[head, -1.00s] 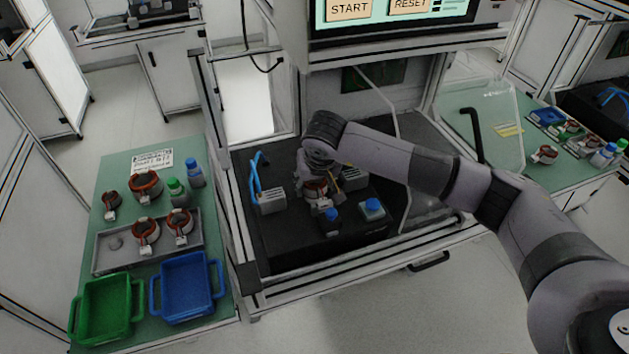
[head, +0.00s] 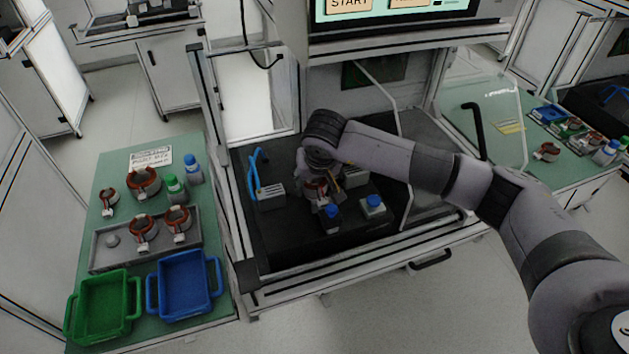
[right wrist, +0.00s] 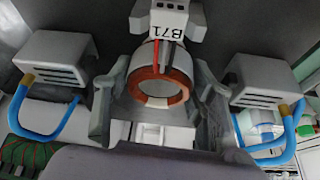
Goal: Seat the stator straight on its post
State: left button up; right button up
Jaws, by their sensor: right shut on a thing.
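The stator (head: 317,188) is a ring with copper-coloured windings, low over the black bench inside the test station. In the right wrist view the stator (right wrist: 160,85) shows its open bore, red and black wires and a white connector (right wrist: 166,18) marked B71. My right gripper (head: 319,180) is shut on it, and in the right wrist view the fingers (right wrist: 157,108) flank the ring on both sides. The post under the stator is hidden, so I cannot tell whether the stator sits on it or how straight it is. My left gripper is not in view.
Grey blocks (head: 270,196) with blue hoses stand on both sides of the stator. The left table holds a grey tray (head: 104,257) with stators, a green bin (head: 103,307) and a blue bin (head: 185,284).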

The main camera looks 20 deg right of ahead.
jog(key=o, duration=1.6)
jog(key=shift+c, duration=0.2)
jog(key=v, duration=1.2)
